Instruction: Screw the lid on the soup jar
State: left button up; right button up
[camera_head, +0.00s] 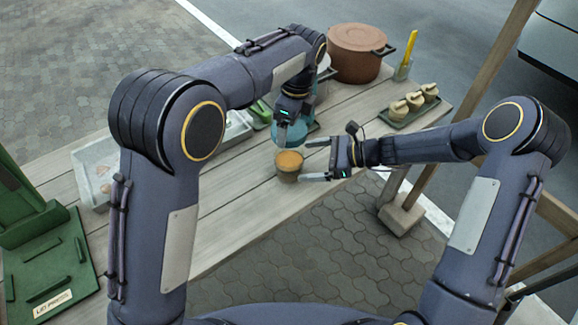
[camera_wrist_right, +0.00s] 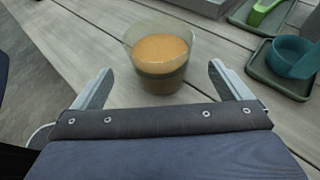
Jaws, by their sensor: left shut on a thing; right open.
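The soup jar (camera_head: 288,166) is a clear, open-topped cup with orange-brown soup, upright on the wooden table. It also shows in the right wrist view (camera_wrist_right: 160,75), with no lid on it. My right gripper (camera_head: 318,160) is open, its fingers reaching toward the jar from the right, apart from it. My left gripper (camera_head: 284,132) points down beyond the jar, shut on a teal round piece (camera_head: 297,134), partly hidden by the fingers. That piece shows at the right of the wrist view (camera_wrist_right: 290,57), over a dark green tray. I cannot tell a lid for certain.
A brown pot (camera_head: 357,55) stands at the back, with a cup holding a yellow tool (camera_head: 411,48) beside it. Several beige pieces sit on a green tray (camera_head: 398,121). A pale tray (camera_head: 95,152) lies left, near a green lid press (camera_head: 50,262). Table in front of the jar is clear.

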aim_at(289, 162)
jog(key=x, duration=0.6)
jog(key=shift+a+f, duration=0.2)
jog(key=shift+a, duration=0.15)
jog(key=shift+c, duration=0.4)
jog(key=c, duration=1.4)
pick_arm(q)
jog(key=shift+f, duration=2.45)
